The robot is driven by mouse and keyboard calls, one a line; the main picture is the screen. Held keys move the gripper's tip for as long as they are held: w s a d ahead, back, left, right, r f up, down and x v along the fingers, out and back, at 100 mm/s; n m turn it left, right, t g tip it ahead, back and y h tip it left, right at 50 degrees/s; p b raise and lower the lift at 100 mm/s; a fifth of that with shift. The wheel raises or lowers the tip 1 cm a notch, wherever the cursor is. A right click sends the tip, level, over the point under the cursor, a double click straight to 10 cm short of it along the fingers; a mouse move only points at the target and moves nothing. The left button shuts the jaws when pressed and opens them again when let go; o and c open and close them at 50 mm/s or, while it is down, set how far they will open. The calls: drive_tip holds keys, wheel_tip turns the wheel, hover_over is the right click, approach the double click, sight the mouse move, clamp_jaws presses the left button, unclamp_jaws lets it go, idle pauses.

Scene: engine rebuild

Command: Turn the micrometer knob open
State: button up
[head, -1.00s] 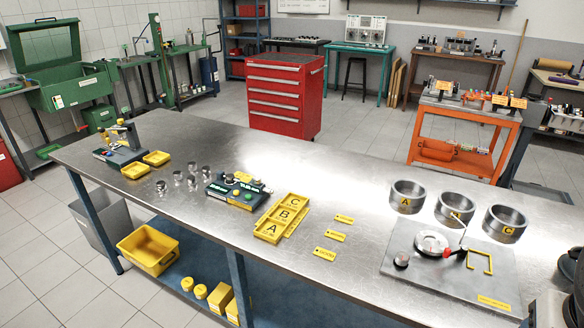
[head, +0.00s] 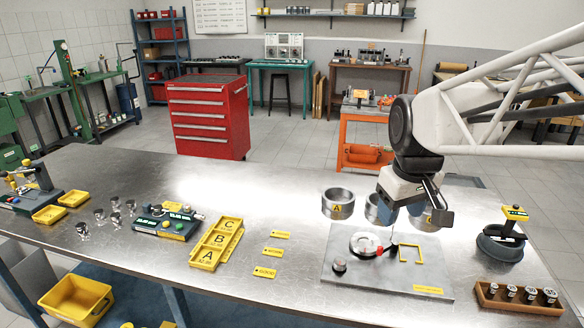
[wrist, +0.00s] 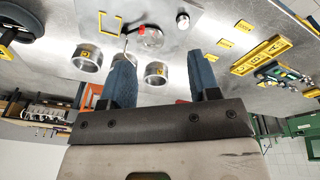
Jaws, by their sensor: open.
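I cannot tell surely which piece is the micrometer; a small instrument on a dark blue stand (head: 35,185) is at the far left. My gripper (head: 402,213) is open and empty, above the bench behind the plate, in front of the metal rings. In the wrist view its blue fingers (wrist: 160,66) are wide apart, with the dial (wrist: 150,37) and bracket (wrist: 103,23) beyond them.
Metal ring A (head: 338,203) is clear; the other rings are partly hidden by my gripper. A yellow A-B-C tray (head: 208,257), yellow tags (head: 265,272), a dark blue case (head: 170,222) and small metal parts lie left. A wooden rack (head: 518,300) and a round black stand (head: 500,245) are right.

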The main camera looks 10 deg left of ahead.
drive_tip(key=w+a+n, duration=0.5)
drive_tip(key=w+a, duration=0.6)
drive_tip(key=a, duration=0.3)
drive_tip(key=n+g, duration=0.2)
drive_tip(key=n, duration=1)
hover_over(186, 205)
drive_tip(key=f, duration=0.9)
drive_tip(key=d+f, duration=0.1)
drive_tip(key=f, duration=0.3)
drive_tip(key=shift+f, duration=0.3)
drive_tip(key=shift+s+a+f, duration=0.15)
drive_tip(key=shift+a+f, duration=0.05)
drive_tip(key=shift+a, duration=0.35)
drive_tip(key=shift+f, duration=0.15)
drive_tip(key=shift+f, duration=3.75)
